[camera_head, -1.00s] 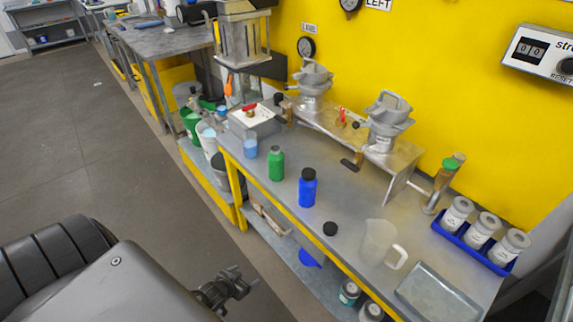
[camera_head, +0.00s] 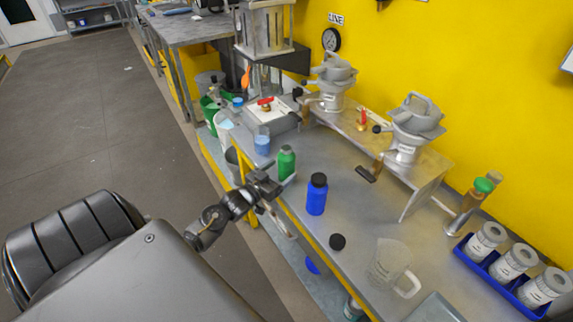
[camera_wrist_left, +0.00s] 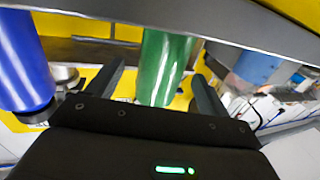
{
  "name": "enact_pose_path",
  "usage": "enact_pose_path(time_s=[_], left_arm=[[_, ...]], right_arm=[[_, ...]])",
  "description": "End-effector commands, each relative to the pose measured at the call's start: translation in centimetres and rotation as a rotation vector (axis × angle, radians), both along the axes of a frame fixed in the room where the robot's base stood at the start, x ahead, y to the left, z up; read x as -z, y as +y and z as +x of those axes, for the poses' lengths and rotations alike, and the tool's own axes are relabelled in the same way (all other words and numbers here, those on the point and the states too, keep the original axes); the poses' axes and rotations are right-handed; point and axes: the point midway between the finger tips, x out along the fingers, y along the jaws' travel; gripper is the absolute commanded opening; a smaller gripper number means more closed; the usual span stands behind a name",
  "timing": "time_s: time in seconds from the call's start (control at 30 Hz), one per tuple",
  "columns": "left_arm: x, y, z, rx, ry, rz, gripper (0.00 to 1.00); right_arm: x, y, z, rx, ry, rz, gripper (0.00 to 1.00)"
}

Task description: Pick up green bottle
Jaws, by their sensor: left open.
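The green bottle (camera_head: 287,160) stands upright on the bench between a light-blue container (camera_head: 262,141) and the blue bottle (camera_head: 316,195). My left gripper (camera_head: 280,189) is at the bench's front edge, just in front of the green bottle, and hides its lower part in the head view. In the left wrist view the green bottle (camera_wrist_left: 163,65) shows between the two open fingers (camera_wrist_left: 158,88). I cannot tell whether either finger touches it. The blue bottle (camera_wrist_left: 22,60) is to the left there. My right gripper is not in view.
A black cap (camera_head: 337,241) and a clear jug (camera_head: 388,264) stand nearer on the bench (camera_head: 360,215). A raised metal stand (camera_head: 426,172) carries grey devices behind. A blue tray (camera_head: 480,270) with white jars is at right.

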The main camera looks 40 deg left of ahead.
Motion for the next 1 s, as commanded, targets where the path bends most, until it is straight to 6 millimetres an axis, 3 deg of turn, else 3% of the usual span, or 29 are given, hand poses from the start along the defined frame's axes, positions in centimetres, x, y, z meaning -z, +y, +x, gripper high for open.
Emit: enact_pose_path(time_s=[0.27, 0.63, 0.93, 1.0], left_arm=[[0.1, 0.0, 1.1, -0.001, 0.002, 0.000, 0.80], [0.2, 0.0, 5.6, -0.004, 0.002, -0.001, 0.80], [0.4, -0.1, 6.0, -0.003, 0.003, 0.000, 0.80], [0.4, -0.1, 6.0, -0.003, 0.002, 0.000, 0.70]], right_arm=[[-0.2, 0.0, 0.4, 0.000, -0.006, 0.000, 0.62], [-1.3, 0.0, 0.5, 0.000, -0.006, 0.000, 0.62], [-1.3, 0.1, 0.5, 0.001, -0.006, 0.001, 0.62], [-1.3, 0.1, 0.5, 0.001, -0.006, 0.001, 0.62]])
